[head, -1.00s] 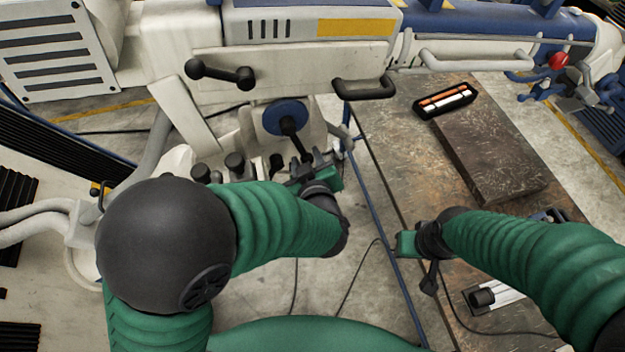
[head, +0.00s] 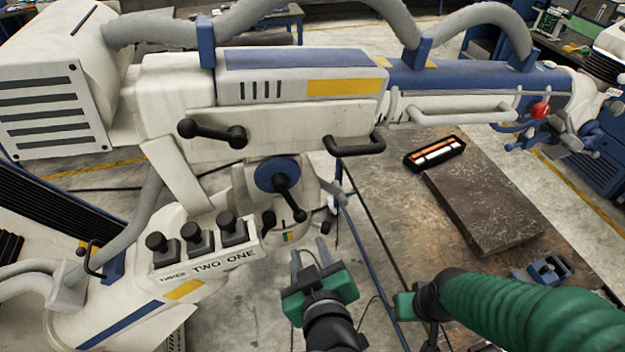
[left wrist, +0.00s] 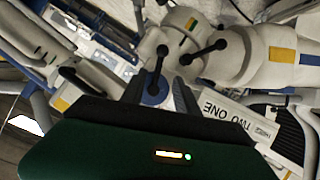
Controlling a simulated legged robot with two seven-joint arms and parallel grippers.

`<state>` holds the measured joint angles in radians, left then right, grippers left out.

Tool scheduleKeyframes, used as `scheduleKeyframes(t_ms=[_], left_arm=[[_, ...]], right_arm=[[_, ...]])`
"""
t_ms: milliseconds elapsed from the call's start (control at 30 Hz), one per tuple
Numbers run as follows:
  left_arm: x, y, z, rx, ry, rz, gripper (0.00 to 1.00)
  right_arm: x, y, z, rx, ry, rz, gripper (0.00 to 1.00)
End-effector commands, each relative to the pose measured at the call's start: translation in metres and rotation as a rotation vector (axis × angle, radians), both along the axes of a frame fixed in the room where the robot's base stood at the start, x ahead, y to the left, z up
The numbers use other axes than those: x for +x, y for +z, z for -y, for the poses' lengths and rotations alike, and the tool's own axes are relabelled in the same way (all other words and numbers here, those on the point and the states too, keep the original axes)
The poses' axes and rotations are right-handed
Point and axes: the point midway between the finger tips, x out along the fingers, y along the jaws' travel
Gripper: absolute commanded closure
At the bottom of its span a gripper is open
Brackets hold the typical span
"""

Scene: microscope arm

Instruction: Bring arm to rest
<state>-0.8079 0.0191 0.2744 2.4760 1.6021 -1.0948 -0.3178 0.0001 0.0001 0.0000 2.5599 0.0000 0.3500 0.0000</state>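The white and blue microscope arm (head: 300,85) stretches roughly level across the head view, its head end with a red knob (head: 541,111) at the right. Below its body is a blue hub (head: 272,176) with a black lever (head: 289,192); the hub also shows in the left wrist view (left wrist: 153,92). Black levers (head: 193,238) stand on a panel marked THREE, TWO, ONE. My left gripper (head: 311,256) is open and empty, its fingers pointing up, below and apart from the hub lever. My right gripper (head: 405,305) shows only partly at the lower right; its fingers are unclear.
A worn metal table (head: 385,205) at the right carries a dark slab (head: 485,208), a black case (head: 435,152) with orange and white sticks, and a blue tool (head: 545,270). A black grab handle (head: 355,146) hangs under the arm. Bare floor lies between the microscope base and table.

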Motion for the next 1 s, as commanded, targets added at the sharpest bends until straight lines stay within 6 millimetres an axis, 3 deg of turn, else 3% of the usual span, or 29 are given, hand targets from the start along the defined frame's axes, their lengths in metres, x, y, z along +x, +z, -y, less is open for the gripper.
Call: scheduleKeyframes(t_ms=[67,167,267,333,400,500,600,700,767,1000], left_arm=[[0.003,-0.004,0.0,-0.003,-0.007,-0.002,0.63],[0.023,-0.031,0.003,-0.024,-0.071,-0.016,0.63],[0.053,-0.088,0.002,-0.04,-0.217,-0.084,0.63],[0.063,-0.144,-0.013,-0.022,-0.333,-0.196,0.63],[0.056,-0.2,-0.04,0.015,-0.426,-0.351,0.63],[0.025,-0.262,-0.089,0.072,-0.49,-0.58,0.63],[-0.01,-0.301,-0.135,0.119,-0.506,-0.771,0.63],[-0.037,-0.319,-0.166,0.149,-0.502,-0.897,0.63],[-0.046,-0.323,-0.176,0.159,-0.501,-0.939,0.63],[-0.05,-0.322,-0.18,0.166,-0.502,-0.963,0.63]], right_arm=[[0.0,-0.004,0.0,0.0,0.0,0.0,0.63],[0.0,-0.026,0.0,0.0,0.0,0.0,0.63],[0.0,-0.065,0.0,0.0,0.0,0.0,0.63],[0.0,-0.096,0.0,0.0,0.0,-0.001,0.63],[-0.001,-0.122,0.0,0.0,0.0,-0.001,0.63],[-0.001,-0.146,0.0,0.0,0.0,-0.001,0.63],[0.0,-0.161,0.0,0.0,0.0,0.0,0.63],[0.0,-0.168,0.0,0.0,0.0,0.0,0.63],[0.0,-0.169,0.0,0.0,0.0,0.0,0.63],[0.0,-0.167,0.0,0.0,0.0,0.0,0.63]])
